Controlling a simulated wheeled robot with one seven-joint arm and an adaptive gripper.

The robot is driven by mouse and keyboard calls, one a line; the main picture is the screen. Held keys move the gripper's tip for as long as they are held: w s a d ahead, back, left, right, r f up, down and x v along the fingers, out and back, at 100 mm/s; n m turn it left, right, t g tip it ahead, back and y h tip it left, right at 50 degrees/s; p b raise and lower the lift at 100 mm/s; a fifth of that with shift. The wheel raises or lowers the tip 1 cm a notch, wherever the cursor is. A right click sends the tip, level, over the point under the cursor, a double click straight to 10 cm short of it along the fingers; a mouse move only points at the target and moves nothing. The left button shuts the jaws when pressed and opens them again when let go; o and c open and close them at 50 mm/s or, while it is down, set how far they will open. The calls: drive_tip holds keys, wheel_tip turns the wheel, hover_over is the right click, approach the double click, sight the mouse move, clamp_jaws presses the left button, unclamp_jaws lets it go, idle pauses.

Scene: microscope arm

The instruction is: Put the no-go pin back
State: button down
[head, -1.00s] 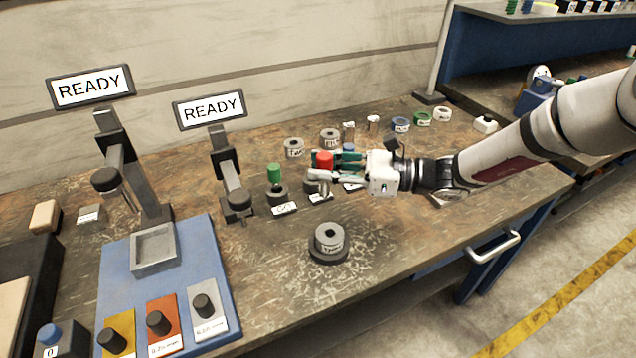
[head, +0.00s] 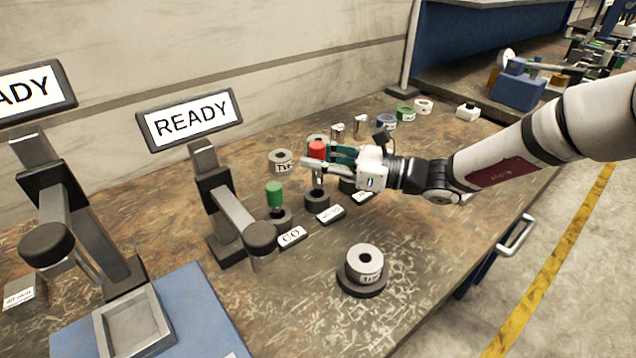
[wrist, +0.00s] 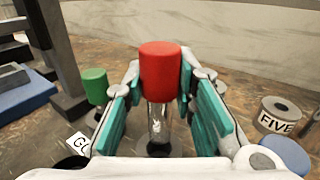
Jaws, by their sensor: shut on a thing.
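The red-capped no-go pin (head: 317,149) is held upright in my gripper (head: 326,164), whose fingers are shut around it. In the wrist view the red cap (wrist: 160,72) stands between the teal finger pads, with the shiny shank below. A dark round holder (head: 317,200) is directly below the pin, behind a white label (head: 330,213). The cap is well above the holder; I cannot tell whether the shank's tip is inside it. The green-capped go pin (head: 274,194) stands in its own holder (head: 280,216) at the left, by the GO label (head: 290,236).
A grey ring (head: 364,262) sits on a dark base in front. More grey rings (head: 280,161) stand behind the pins. A gauge stand with a READY display (head: 190,120) is close on the left. The bench at front right is clear.

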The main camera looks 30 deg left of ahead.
sight(319, 186)
drive_tip(key=shift+s+f+b, duration=0.1)
drive_tip(key=shift+f+b, duration=0.25)
drive_tip(key=shift+f, duration=1.95)
drive_tip(key=shift+f, duration=0.2)
drive_tip(key=c, duration=1.3)
unclamp_jaws()
drive_tip(key=shift+r, duration=0.1)
drive_tip(key=shift+d+r, duration=0.1)
drive_tip(key=shift+d, duration=0.05)
drive_tip(key=d, duration=0.3)
drive_tip(key=w+d, duration=0.1)
drive_tip(key=d, duration=0.3)
drive_tip(key=w+d+p, duration=0.1)
drive_tip(key=d, duration=0.3)
drive_tip(key=shift+w+d, duration=0.2)
drive_tip(key=shift+d, duration=0.05)
